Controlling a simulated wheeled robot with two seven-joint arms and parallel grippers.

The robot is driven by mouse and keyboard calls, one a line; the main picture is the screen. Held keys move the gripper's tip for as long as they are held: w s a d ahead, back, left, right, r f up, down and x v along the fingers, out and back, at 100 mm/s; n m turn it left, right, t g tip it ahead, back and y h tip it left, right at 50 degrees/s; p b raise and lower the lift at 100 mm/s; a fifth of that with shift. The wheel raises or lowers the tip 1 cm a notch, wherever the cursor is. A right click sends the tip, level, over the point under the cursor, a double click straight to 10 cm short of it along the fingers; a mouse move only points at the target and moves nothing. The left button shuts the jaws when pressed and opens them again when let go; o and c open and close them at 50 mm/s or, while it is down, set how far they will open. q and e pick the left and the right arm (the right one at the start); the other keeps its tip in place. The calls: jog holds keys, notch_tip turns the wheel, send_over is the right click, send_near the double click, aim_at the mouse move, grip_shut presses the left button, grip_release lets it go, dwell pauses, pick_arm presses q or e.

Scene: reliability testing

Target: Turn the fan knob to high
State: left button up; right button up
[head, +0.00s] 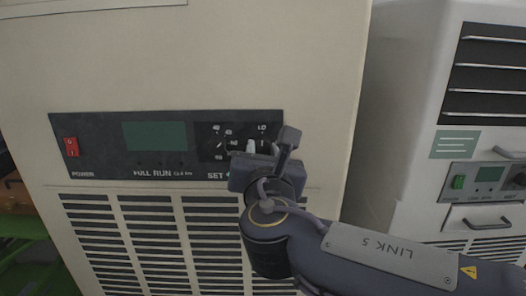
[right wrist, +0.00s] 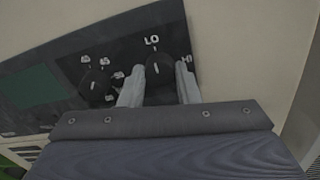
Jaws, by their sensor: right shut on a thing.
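The fan knob (right wrist: 158,68) is a black round dial at the right end of the dark control panel (head: 100,125). Its white pointer mark stands close below the LO label in the right wrist view; a partly hidden label lies to the right, by the right finger. My right gripper (right wrist: 159,84) is shut on this knob, with one pale finger on each side of it. In the head view my right gripper (head: 267,147) covers most of the knob, below the LO label. My left gripper is not in view.
A second black knob (right wrist: 95,85) sits left of the gripped one. The panel also has a red power switch (head: 71,147) and a green display (head: 155,136). Vent slots (head: 160,235) lie below. A second white machine (head: 405,120) stands at the right.

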jog(key=shift+f+m+b, duration=0.25)
jog(key=shift+m+b, duration=0.35)
jog(key=shift+b, duration=0.4)
jog(key=m+b, duration=0.9)
jog(key=b, duration=0.2)
jog(key=shift+f+m+t, duration=0.15)
jog(key=shift+m+t, duration=0.15)
jog(key=shift+m, duration=0.1)
jog(key=m+b, duration=0.3)
jog(key=shift+a+m+h, duration=0.1)
jog(key=shift+m+h, duration=0.2)
jog(key=shift+r+m+b, duration=0.2)
jog(key=shift+m+b, duration=0.9)
jog(key=shift+m, duration=1)
jog(key=o, duration=1)
jog(key=shift+c, duration=0.2)
jog(key=shift+r, duration=0.1)
